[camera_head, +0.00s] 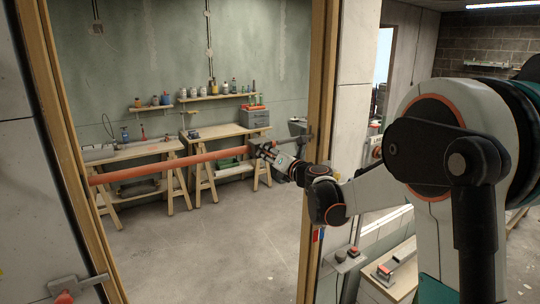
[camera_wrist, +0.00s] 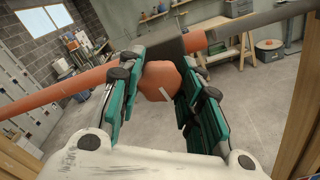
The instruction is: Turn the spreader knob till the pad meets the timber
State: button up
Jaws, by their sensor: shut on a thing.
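The spreader is a long bar across the timber opening, with an orange tube (camera_head: 170,168) on the left and a thinner grey rod (camera_head: 291,139) on the right. In the wrist view, its orange knob (camera_wrist: 158,78) with a white mark sits below the dark grey housing (camera_wrist: 183,44). My gripper (camera_head: 264,152) is at the housing; its green-backed fingers (camera_wrist: 160,88) are shut on the knob from both sides. The pad (camera_head: 309,134) is at the rod's right end by the right timber (camera_head: 322,80); I cannot tell whether they touch. The left timber (camera_head: 62,130) stands at the tube's other end.
Two workbenches (camera_head: 128,152) stand behind the bar, under shelves (camera_head: 215,97) with bottles. A grey clamp-like piece with a red knob (camera_head: 66,297) is at the lower left. The concrete floor (camera_head: 220,250) beyond the opening is clear.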

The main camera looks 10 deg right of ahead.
jog(key=shift+f, duration=0.15)
dwell(0.3)
jog(key=o, duration=1.1)
jog(key=v, duration=1.2)
jog(key=shift+a, duration=0.1)
